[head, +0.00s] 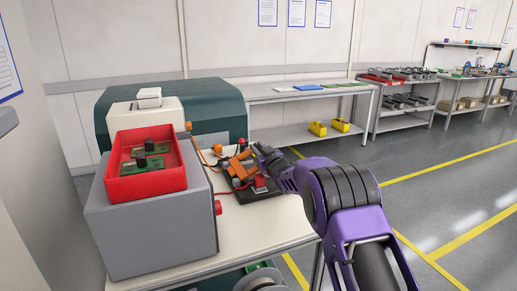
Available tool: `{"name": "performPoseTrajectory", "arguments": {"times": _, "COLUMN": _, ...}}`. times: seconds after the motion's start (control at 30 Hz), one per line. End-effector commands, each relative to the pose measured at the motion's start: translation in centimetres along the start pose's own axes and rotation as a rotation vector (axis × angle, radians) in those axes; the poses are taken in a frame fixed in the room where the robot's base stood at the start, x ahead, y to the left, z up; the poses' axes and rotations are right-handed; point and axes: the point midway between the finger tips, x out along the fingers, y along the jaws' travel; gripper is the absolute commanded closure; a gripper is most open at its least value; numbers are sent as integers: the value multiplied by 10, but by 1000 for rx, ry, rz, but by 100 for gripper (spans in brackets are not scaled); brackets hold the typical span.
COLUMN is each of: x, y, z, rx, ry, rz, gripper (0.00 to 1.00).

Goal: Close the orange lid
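The orange lid (241,165) shows as a small orange piece on a dark base plate (262,192) on the table, right of the grey box. It looks tilted up, but it is too small to tell how far it stands open. My gripper (262,153) is at the end of the purple arm, just right of the orange lid and close to it. I cannot tell whether they touch. The fingers are dark and small in the head view, so whether they are open or shut does not show.
A grey box (150,235) carrying a red tray (147,188) with green boards stands left of the plate. A dark green machine (200,95) stands behind. Orange cables and small red and black parts surround the lid. The table's front right is bare.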

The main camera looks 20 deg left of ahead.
Motion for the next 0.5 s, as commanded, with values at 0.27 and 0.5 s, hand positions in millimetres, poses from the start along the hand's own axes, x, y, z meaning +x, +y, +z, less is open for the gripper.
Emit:
{"name": "performPoseTrajectory", "arguments": {"times": 0.27, "x": 0, "y": 1, "z": 0, "rx": -2, "ry": 1, "rz": 1, "gripper": 56}}
{"name": "performPoseTrajectory", "arguments": {"times": 0.5, "x": -5, "y": 2, "z": -1, "rx": -2, "ry": 2, "rz": 2, "gripper": 56}}
